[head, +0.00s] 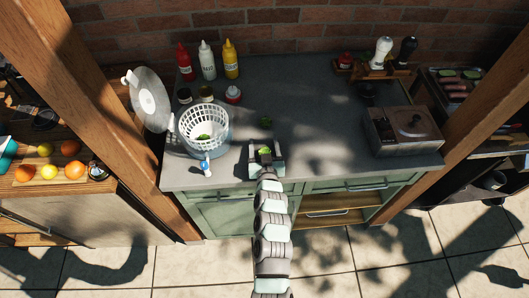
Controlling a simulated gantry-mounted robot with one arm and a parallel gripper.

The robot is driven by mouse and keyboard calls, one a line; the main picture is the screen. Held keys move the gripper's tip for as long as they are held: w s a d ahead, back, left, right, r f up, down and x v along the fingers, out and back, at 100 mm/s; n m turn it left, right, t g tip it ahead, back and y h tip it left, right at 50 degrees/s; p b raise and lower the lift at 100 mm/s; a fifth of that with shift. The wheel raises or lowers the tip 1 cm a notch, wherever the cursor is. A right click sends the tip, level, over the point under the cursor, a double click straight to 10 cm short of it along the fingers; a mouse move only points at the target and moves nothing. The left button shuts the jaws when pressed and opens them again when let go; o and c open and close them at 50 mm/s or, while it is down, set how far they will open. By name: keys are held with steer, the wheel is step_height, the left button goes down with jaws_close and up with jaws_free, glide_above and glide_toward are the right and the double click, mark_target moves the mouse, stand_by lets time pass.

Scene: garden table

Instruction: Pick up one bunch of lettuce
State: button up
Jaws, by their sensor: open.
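My gripper (265,150) is open above the front part of the grey countertop (320,150), its fingers pointing toward the wall. A small green bunch of lettuce (265,154) shows between the fingers; I cannot tell whether they touch it. Some more green leaf (204,137) lies inside the white slotted basket of the salad spinner (185,129), left of my gripper.
The spinner's round lid (150,98) stands tilted left of it. Red, white and yellow bottles (207,60) and small jars stand behind. A metal box (405,131) sits at the right. Wooden posts (461,118) flank the counter. The counter's middle is mostly clear.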

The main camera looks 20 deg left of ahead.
steer(key=shift+c, duration=0.3)
jaws_close()
stand_by(0.4)
